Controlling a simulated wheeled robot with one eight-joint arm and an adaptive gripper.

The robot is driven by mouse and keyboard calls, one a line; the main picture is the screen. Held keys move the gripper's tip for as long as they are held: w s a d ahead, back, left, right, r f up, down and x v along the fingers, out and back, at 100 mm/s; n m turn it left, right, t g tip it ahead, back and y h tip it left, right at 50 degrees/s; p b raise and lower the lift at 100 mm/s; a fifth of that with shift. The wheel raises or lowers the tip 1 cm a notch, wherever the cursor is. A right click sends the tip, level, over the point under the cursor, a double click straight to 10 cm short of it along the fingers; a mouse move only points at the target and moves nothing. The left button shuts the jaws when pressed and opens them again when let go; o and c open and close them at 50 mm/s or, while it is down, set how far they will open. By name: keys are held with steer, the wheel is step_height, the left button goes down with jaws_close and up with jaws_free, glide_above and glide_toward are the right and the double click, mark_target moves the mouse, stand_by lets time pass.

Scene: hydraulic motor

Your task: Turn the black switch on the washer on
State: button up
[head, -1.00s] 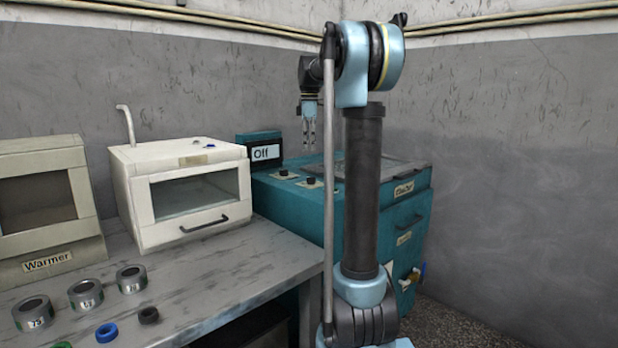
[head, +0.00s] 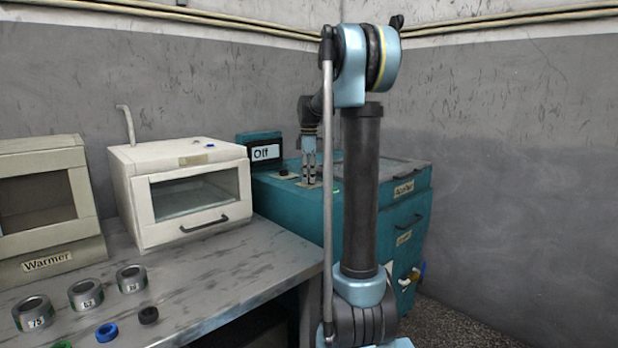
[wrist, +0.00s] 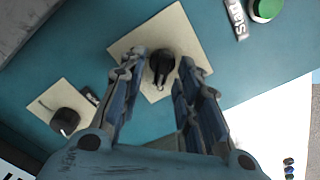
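The washer (head: 292,201) is a teal machine behind my arm in the head view, with a display (head: 265,152) reading Off. In the wrist view, a black switch knob (wrist: 161,66) sits on a cream plate, between my gripper's fingertips (wrist: 158,72). The fingers are apart, with a gap visible on each side of the knob. A second black knob (wrist: 65,121) on another cream plate lies to the left, outside the fingers. In the head view my gripper (head: 311,180) is low over the washer top and hides the knob under it.
A green button (wrist: 265,8) by a Start label is at the upper right of the wrist view. A white oven (head: 185,190) and a warmer (head: 45,205) stand on the grey bench (head: 225,270). Several metal rings lie at the front of the bench.

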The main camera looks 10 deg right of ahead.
steer(key=shift+c, duration=0.2)
jaws_close()
steer(key=shift+m, duration=0.3)
steer(key=m, duration=0.6)
steer(key=shift+w+d, duration=0.1)
steer(key=shift+w, duration=0.2)
steer(key=m, duration=0.5)
steer(key=shift+w+d+m, duration=0.1)
steer(key=shift+d+m, duration=0.05)
steer(key=shift+m, duration=0.15)
steer(key=m, duration=0.5)
steer(key=shift+d+m, duration=0.2)
steer(key=shift+m, duration=0.1)
